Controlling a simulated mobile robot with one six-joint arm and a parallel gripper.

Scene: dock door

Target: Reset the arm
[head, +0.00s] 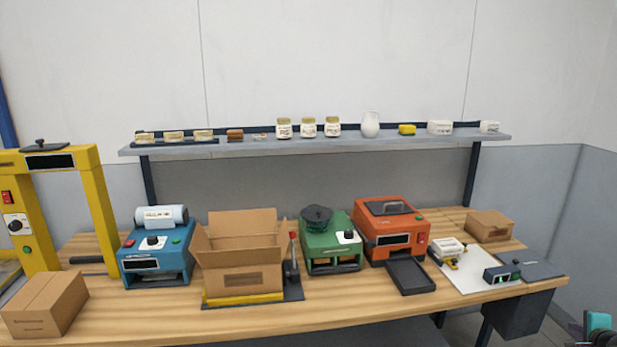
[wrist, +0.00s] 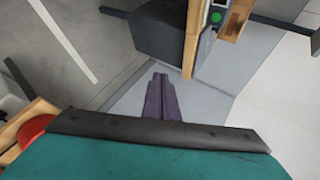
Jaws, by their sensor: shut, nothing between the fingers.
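My gripper (wrist: 160,80) shows in the wrist view as two dark purple fingers pressed together, with nothing between them. The fingers point at grey floor and are apart from every object. A teal part of my arm (head: 598,322) shows at the lower right corner of the head view, to the right of the workbench (head: 380,320). The rest of my arm is outside the head view.
The bench carries a closed carton (head: 45,304), a blue machine (head: 157,250), an open box (head: 240,240), a green machine (head: 331,243) and an orange machine (head: 392,228). A shelf (head: 320,145) with jars runs behind. A dark bin (head: 515,312) hangs under the right end.

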